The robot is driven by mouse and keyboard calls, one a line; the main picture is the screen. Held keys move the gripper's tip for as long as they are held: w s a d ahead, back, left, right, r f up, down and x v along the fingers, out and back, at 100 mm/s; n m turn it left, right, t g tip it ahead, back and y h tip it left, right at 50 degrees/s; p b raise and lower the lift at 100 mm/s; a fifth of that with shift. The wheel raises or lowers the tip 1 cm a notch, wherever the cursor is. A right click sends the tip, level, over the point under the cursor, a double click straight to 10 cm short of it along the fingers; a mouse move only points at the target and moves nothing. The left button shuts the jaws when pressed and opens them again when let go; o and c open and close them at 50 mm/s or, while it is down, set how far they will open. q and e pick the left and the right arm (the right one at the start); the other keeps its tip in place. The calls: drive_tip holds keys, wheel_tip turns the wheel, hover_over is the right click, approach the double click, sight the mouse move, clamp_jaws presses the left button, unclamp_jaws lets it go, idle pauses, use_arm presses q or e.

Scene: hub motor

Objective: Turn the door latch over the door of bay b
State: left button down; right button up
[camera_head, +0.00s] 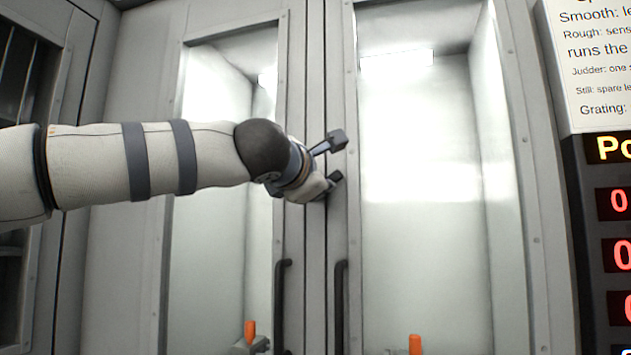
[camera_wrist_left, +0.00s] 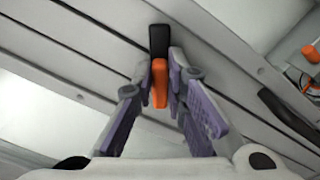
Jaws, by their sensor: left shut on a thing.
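The door latch, with an orange part (camera_wrist_left: 160,85) and a black part (camera_wrist_left: 159,40), sits on the grey door frame in the left wrist view. My left gripper (camera_wrist_left: 164,70) is shut on it, with a finger on each side of the orange part. In the head view my left gripper (camera_head: 336,160) is at the seam between two closed glass doors, above their handles. The latch cannot be made out there. The left door (camera_head: 210,230) and right door (camera_head: 430,250) show no bay letter. My right gripper is not in view.
Black bar handles hang below my left gripper, one on the left door (camera_head: 281,305) and one on the right door (camera_head: 340,305). Orange parts (camera_head: 415,345) show low behind the glass. A sign (camera_head: 598,60) and a red-digit display (camera_head: 612,255) stand at the right.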

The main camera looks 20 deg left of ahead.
use_arm(q)
drive_tip(key=m, duration=0.3)
drive_tip(key=f+m, duration=0.1)
drive_tip(key=m, duration=0.2)
drive_tip(key=shift+d, duration=0.15)
drive_tip(key=shift+f+m, duration=0.1)
drive_tip(key=shift+m, duration=0.2)
idle(0.4)
drive_tip(key=c, duration=1.6)
unclamp_jaws()
drive_tip(key=shift+s, duration=0.1)
drive_tip(key=s, duration=1.2)
drive_tip(key=shift+a, duration=0.2)
drive_tip(key=shift+w, duration=0.1)
